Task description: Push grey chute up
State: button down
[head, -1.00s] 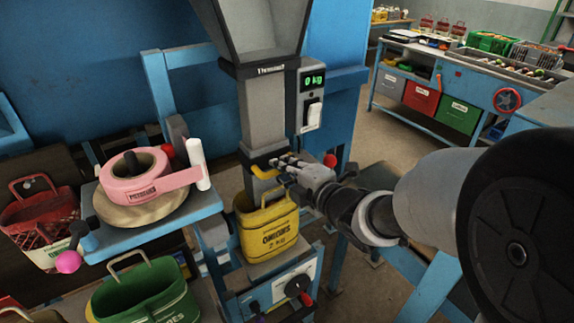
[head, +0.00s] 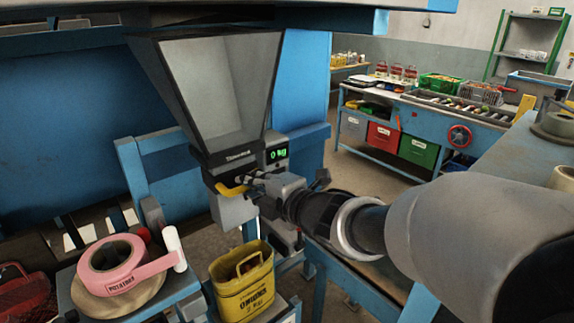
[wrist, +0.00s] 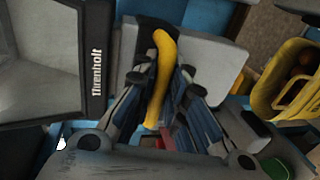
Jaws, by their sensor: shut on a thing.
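The grey chute (head: 234,211) sits drawn up close under the hopper (head: 222,88) in the head view. A yellow handle (head: 232,190) is on its front, and the handle also shows in the wrist view (wrist: 162,70). My gripper (head: 256,182) is shut on this handle, with one finger on each side of it in the wrist view. The yellow onions bag (head: 244,290) stands upright below the chute, with a clear gap between them. The chute's back is hidden.
A scale display (head: 277,154) reading 0 kg is beside the chute. A pink tape roll (head: 112,265) is on the blue stand at left. A blue workbench with bins (head: 383,136) is far right. The floor between is open.

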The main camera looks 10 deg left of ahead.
jog(key=shift+r, duration=0.45)
jog(key=c, duration=1.9)
grip_release()
jog(key=shift+y, duration=0.3)
jog(key=o, duration=0.3)
jog(key=shift+f, duration=0.15)
jog(key=v, duration=1.2)
jog(key=shift+a, duration=0.1)
